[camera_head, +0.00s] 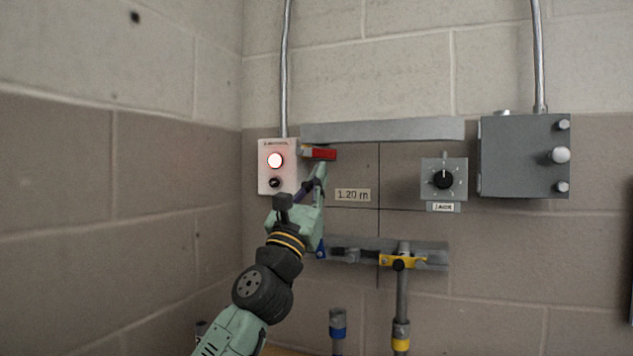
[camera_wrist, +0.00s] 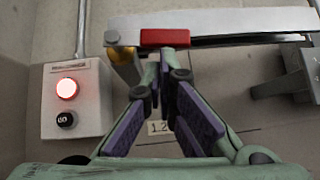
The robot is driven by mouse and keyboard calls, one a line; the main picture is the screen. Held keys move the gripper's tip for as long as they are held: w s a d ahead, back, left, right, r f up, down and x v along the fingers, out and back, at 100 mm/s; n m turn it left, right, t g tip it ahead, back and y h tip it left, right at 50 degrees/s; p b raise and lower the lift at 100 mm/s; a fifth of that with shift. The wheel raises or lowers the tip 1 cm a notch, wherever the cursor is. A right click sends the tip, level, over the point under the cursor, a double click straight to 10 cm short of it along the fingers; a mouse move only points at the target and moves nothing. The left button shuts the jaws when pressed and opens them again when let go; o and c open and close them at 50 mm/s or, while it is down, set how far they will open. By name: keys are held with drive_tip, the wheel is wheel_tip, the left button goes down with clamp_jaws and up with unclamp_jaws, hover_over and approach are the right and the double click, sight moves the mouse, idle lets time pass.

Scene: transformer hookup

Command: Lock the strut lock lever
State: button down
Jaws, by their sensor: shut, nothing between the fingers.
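A small lever with a red grip (camera_head: 321,154), which looks like the strut lock lever, sits at the left end of a long grey bar (camera_head: 390,130) on the wall. In the wrist view the red grip (camera_wrist: 165,38) lies level along the bar (camera_wrist: 225,22), with a yellow cylinder (camera_wrist: 124,68) under its left end. My gripper (camera_head: 321,169) is shut and empty just below the red grip. In the wrist view my fingertips (camera_wrist: 162,62) point up at it; whether they touch it, I cannot tell.
A white box (camera_head: 278,168) with a lit red lamp and black knob is close left of my gripper. A grey dial box (camera_head: 443,180) and larger grey box (camera_head: 525,155) are to the right. Below is a rail (camera_head: 432,256) with a yellow clamp (camera_head: 397,262).

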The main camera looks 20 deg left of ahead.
drive_tip(key=n+y, duration=0.1)
drive_tip(key=r+n+y, duration=0.1)
drive_tip(key=n+y, duration=0.1)
drive_tip(key=shift+d+r+n+y, duration=0.2)
drive_tip(key=shift+d+n+y, duration=0.15)
drive_tip(key=shift+n+y, duration=0.05)
